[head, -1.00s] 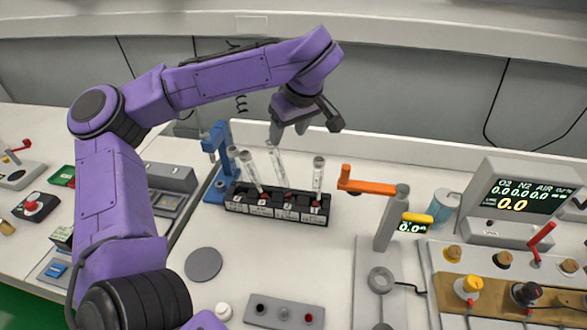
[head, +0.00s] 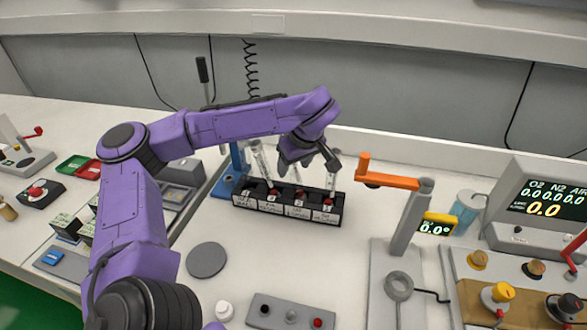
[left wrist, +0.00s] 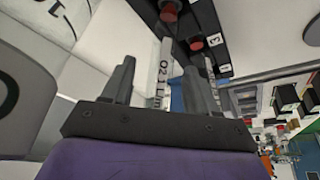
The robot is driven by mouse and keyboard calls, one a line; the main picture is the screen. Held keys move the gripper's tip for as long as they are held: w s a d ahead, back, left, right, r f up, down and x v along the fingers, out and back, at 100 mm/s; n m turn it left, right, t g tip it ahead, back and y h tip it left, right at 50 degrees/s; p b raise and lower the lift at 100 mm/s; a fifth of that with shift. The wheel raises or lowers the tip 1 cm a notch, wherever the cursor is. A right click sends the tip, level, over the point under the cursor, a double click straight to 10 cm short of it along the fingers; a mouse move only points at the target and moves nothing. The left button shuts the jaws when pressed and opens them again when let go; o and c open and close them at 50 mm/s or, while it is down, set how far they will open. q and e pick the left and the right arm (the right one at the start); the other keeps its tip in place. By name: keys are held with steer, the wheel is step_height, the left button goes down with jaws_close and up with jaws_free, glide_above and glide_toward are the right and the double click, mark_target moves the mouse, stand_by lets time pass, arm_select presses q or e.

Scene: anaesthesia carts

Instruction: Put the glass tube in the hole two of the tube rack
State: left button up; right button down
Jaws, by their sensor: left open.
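The black tube rack (head: 287,207) stands on the bench with white labels on its front and red parts on top. Clear glass tubes stand in it: a tilted one (head: 262,160) towards the left and an upright one (head: 332,172) at the right end. Another tube (head: 297,173) shows only partly beneath my left gripper (head: 294,162). That gripper is open, its fingers pointing down just above the rack. In the left wrist view, a pale strip lettered "O2 1 L/min" (left wrist: 161,74) shows between the open fingers; whether it is a tube or a rack label I cannot tell.
A blue stand (head: 228,182) is close to the rack's left end. An orange lever on a grey post (head: 409,222) stands to the right.

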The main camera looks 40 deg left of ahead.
arm_select(q)
steer(key=shift+x, duration=0.8)
steer(key=shift+r, duration=0.1)
jaws_close()
steer(key=shift+r, duration=0.15)
